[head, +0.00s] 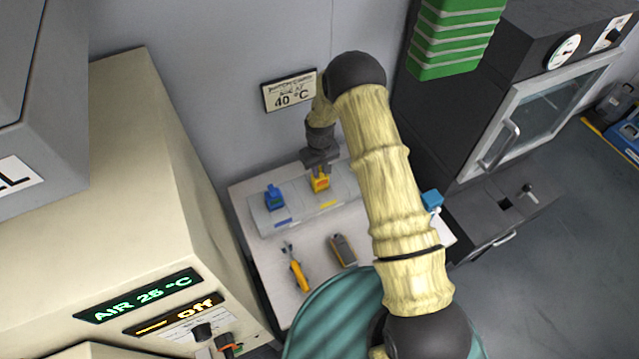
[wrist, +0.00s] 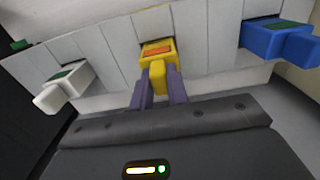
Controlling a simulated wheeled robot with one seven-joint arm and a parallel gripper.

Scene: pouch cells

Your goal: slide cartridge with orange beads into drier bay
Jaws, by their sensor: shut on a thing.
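The yellow cartridge (wrist: 157,48) has an orange window on top and stands at a slot in the middle of a pale grey rack (wrist: 108,52). My gripper (wrist: 158,84) is shut on its handle. How deep the cartridge sits is unclear. In the head view the yellow cartridge (head: 320,183) is under my gripper (head: 319,170), on the rack (head: 298,207). A blue cartridge (wrist: 280,40) with a green window is at the right in the wrist view; it also shows in the head view (head: 275,199). A white cartridge (wrist: 64,88) with a green window is at the left.
A yellow-handled tool (head: 298,274) and a grey handheld device (head: 343,250) lie on the white table (head: 270,262). A beige cabinet (head: 135,190) reads AIR 25 °C and Off. A dark cabinet with a glass door (head: 540,105) stands at the right. My arm hides part of the table.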

